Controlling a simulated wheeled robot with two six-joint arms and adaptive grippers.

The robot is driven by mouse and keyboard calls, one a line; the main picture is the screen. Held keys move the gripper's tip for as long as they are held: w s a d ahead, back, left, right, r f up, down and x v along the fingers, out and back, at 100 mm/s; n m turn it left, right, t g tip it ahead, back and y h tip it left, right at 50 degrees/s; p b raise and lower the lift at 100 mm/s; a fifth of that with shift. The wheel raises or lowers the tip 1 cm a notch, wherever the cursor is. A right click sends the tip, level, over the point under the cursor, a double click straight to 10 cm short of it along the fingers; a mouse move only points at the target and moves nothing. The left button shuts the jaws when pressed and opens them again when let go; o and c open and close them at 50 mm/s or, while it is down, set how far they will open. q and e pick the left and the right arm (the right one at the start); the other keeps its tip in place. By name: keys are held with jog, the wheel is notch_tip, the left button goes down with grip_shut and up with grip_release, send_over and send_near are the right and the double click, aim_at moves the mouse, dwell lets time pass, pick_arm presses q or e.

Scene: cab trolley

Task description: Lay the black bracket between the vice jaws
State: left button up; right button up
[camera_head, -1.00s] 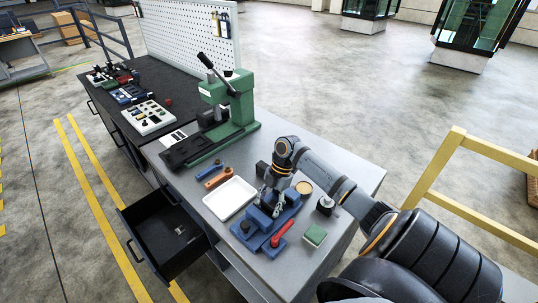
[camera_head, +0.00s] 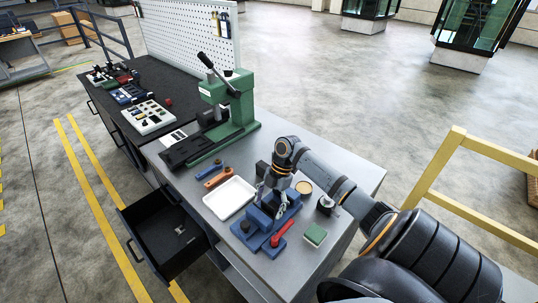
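The blue vice (camera_head: 256,238) with its red handle (camera_head: 282,233) stands near the front of the grey bench top. My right gripper (camera_head: 270,203) points down over the vice, with its fingertips at the jaws. Its two fingers show a gap between them, so it looks open. I cannot make out the black bracket; the gripper and vice cover the space between the jaws. My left gripper is not in view.
A white tray (camera_head: 230,197) lies left of the vice, with an orange part and a blue part beyond it. A green block (camera_head: 315,234) and a small black-based item (camera_head: 325,205) stand to the right. A green press (camera_head: 232,105) stands behind. A drawer (camera_head: 165,240) hangs open in front.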

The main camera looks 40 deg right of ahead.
aim_at(278, 204)
jog(key=v, duration=1.2)
jog(key=shift+a, duration=0.1)
